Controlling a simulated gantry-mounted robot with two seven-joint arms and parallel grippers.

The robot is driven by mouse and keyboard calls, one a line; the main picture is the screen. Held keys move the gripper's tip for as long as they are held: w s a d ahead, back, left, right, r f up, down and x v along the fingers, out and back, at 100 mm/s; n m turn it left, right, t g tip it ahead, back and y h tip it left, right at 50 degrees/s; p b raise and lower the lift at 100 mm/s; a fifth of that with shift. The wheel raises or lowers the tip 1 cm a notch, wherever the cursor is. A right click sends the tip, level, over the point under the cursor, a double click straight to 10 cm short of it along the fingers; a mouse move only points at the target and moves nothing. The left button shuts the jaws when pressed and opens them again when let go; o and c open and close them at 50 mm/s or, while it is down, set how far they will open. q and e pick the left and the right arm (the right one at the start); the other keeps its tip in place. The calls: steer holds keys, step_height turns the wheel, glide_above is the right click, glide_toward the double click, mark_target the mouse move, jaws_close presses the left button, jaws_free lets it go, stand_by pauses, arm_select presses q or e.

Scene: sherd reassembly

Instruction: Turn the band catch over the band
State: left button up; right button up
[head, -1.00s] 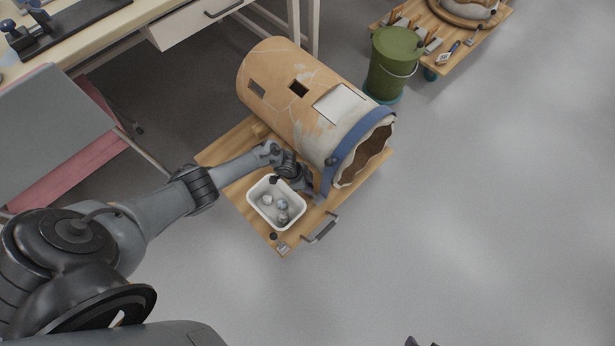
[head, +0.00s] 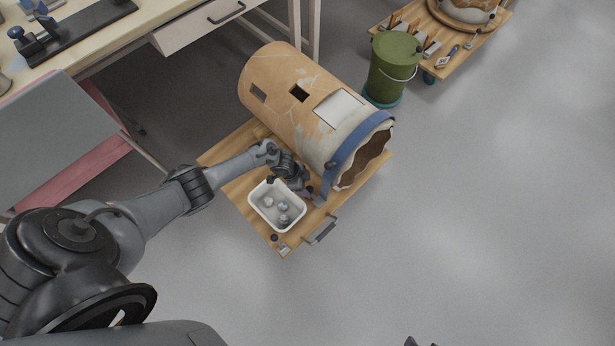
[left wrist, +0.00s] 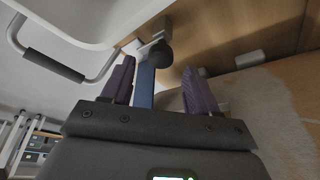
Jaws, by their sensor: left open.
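A large tan and white jar (head: 290,75) lies on its side, its broken mouth facing right. A blue band (head: 352,152) runs around it near the mouth. In the left wrist view, the band (left wrist: 144,86) hangs as a strip between my finger pads. The band catch, a pale metal piece with a black round knob (left wrist: 158,54), is just beyond the fingertips. My left gripper (head: 306,190) is beside the jar's lower side, near the band's low end. In the left wrist view, its purple fingers (left wrist: 158,84) are apart, with the strip nearer the left one.
The jar rests on a wooden board (head: 240,190) with a grey handle (head: 322,230). A white tub (head: 262,216) with several sherds stands close under my left gripper. A green bucket (head: 388,72) is behind the jar. Floor to the right is clear. A small dark part shows at the bottom edge, unclear.

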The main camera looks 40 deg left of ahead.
arm_select(q)
steer(key=p+v, duration=0.5)
steer(key=v, duration=0.3)
